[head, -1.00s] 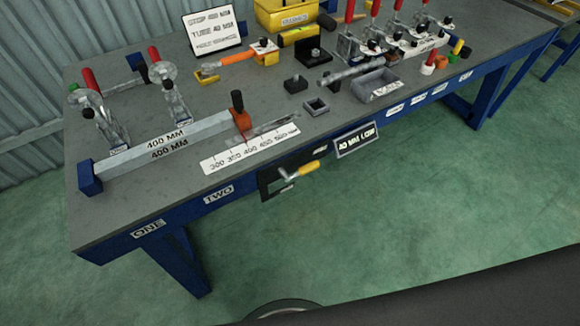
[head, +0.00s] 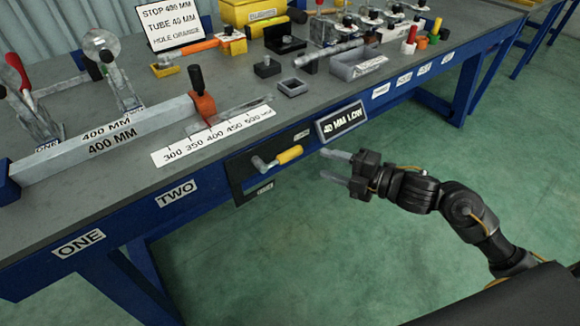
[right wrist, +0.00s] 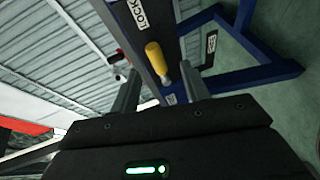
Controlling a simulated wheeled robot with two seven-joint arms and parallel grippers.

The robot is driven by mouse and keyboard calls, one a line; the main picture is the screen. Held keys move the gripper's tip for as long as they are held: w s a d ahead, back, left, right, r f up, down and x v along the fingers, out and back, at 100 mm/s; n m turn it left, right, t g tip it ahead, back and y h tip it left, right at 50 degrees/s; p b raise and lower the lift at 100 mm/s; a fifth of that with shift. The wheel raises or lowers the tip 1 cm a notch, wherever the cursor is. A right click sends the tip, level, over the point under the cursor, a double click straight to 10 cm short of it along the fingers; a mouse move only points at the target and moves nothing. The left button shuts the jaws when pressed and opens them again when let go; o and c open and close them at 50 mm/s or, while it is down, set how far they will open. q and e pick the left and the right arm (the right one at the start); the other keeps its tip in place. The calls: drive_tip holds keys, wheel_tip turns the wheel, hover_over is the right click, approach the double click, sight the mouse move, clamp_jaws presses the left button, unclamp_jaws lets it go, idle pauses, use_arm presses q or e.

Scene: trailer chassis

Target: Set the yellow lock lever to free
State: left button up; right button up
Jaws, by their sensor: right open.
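The yellow lock lever (head: 289,155) sits on a dark plate (head: 238,169) on the front of the blue bench. Its metal arm runs left to a pivot, and the yellow grip points right and slightly up. It also shows in the right wrist view (right wrist: 156,60), between and beyond the fingers. My right gripper (head: 331,166) is open and empty, to the right of the lever and apart from it, fingers pointing left toward the bench front. It also shows in the right wrist view (right wrist: 158,90). A label reading LOCK (right wrist: 138,14) is on the plate. My left gripper is out of view.
A long 400 MM bar (head: 110,140) and a number scale (head: 212,135) lie on the bench top (head: 130,205). The green floor in front is clear.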

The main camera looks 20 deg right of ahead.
sight(295, 156)
drive_tip(key=shift+n, duration=0.6)
drive_tip(key=x, duration=0.3)
drive_tip(key=a+x, duration=0.1)
drive_tip(key=x, duration=0.2)
drive_tip(key=s+r+x, duration=0.1)
drive_tip(key=x, duration=0.2)
drive_tip(key=shift+w+a+r, duration=0.1)
drive_tip(key=shift+w+a, duration=0.05)
drive_tip(key=shift+a, duration=0.1)
drive_tip(key=shift+w+a+b, duration=0.3)
drive_tip(key=shift+w+a, duration=0.05)
drive_tip(key=shift+a, duration=0.05)
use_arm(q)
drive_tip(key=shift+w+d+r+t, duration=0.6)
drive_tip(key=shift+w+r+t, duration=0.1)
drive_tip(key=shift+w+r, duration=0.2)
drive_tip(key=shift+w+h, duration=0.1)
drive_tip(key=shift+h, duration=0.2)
use_arm(e)
clamp_jaws()
